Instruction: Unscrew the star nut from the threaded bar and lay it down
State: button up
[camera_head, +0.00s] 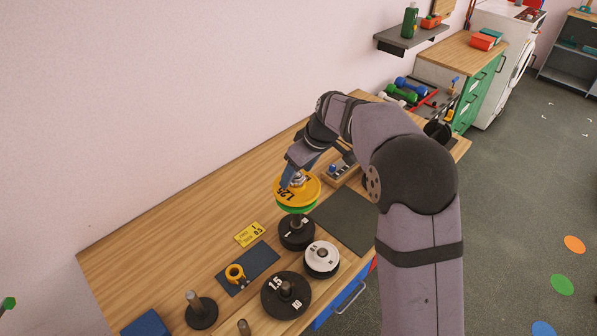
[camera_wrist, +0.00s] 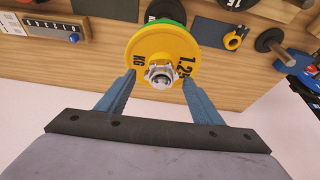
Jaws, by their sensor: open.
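The silver star nut (camera_wrist: 160,76) sits on the end of the threaded bar (camera_wrist: 161,84), in the middle of a yellow 1.25 KG plate (camera_wrist: 143,54). In the head view the yellow plate (camera_head: 284,190) lies over a green plate (camera_head: 300,210). My gripper (camera_wrist: 159,79) is open, with one blue finger on each side of the nut. I cannot tell whether the fingertips touch anything. In the head view my gripper (camera_head: 297,176) is above the yellow plate and partly hides the nut. Most of the bar is hidden by the plates.
On the wooden bench (camera_head: 170,250) stand a black plate (camera_head: 289,240), a white-topped plate stack (camera_head: 325,267) and a large black plate (camera_head: 272,303). A yellow collar (camera_head: 235,274) lies on a dark blue mat (camera_head: 259,262). A dark grey mat (camera_head: 345,218) is mostly clear.

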jog(key=m+p, duration=0.1)
jog(key=m, duration=0.1)
jog(key=m+t+h+p, duration=0.1)
jog(key=m, duration=0.2)
jog(key=shift+r+h, duration=0.15)
jog(key=shift+h, duration=0.15)
jog(key=m+h, duration=0.1)
jog(key=m, duration=0.1)
jog(key=shift+m+p, duration=0.3)
jog(key=m, duration=0.1)
jog(key=m+h+b, duration=0.1)
jog(key=m+b, duration=0.1)
jog(key=m, duration=0.1)
jog(key=shift+f+t, duration=0.25)
jog(key=shift+t, duration=0.05)
jog(key=m+h, duration=0.2)
jog(key=m, duration=0.2)
jog(key=shift+r, duration=0.1)
jog(key=shift+g, duration=0.4)
jog(key=c, duration=1.2)
